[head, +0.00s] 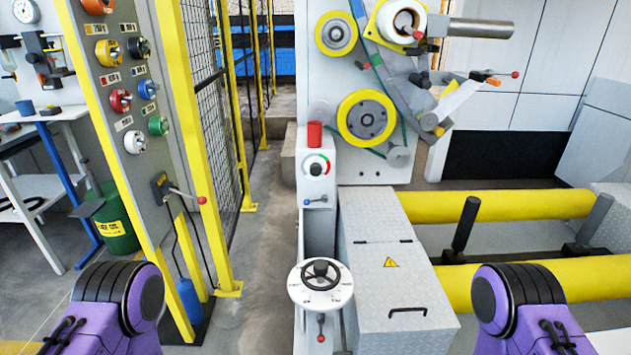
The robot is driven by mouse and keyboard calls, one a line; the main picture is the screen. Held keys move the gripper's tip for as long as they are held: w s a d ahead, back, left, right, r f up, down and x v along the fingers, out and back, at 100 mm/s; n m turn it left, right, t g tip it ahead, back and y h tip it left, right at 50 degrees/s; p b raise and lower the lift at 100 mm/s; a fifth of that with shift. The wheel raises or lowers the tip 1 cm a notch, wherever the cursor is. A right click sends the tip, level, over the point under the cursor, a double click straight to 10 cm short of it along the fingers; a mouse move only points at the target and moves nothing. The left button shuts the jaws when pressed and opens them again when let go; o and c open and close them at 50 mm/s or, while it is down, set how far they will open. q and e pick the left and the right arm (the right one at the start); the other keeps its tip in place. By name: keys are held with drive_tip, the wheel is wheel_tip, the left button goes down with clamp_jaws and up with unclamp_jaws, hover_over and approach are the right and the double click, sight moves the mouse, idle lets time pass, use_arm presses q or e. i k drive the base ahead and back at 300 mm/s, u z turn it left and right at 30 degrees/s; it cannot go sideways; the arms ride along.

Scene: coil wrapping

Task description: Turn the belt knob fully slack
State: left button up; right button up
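A small black knob (316,168) sits on a white box face, with a red and green arc around it. Below and nearer to me, a round white dial (321,285) with printed marks carries a dark knob (320,268) at its centre. No readable label tells which of these is the belt knob. A green belt (402,140) runs by the yellow wheel (367,118) on the white machine panel. My purple arms show at the bottom left and bottom right; both grippers are out of view, and nothing is seen touching either knob.
A lever with a red ball (321,338) hangs below the dial, and another small lever (316,201) sits above it. A metal cover box (397,270) stands right of the dial. A grey panel of coloured knobs (125,95) stands left. Floor between is clear.

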sight(316, 168)
drive_tip(key=k, duration=0.2)
drive_tip(key=u, duration=1.45)
drive_tip(key=i, duration=1.05)
drive_tip(key=z, duration=1.7)
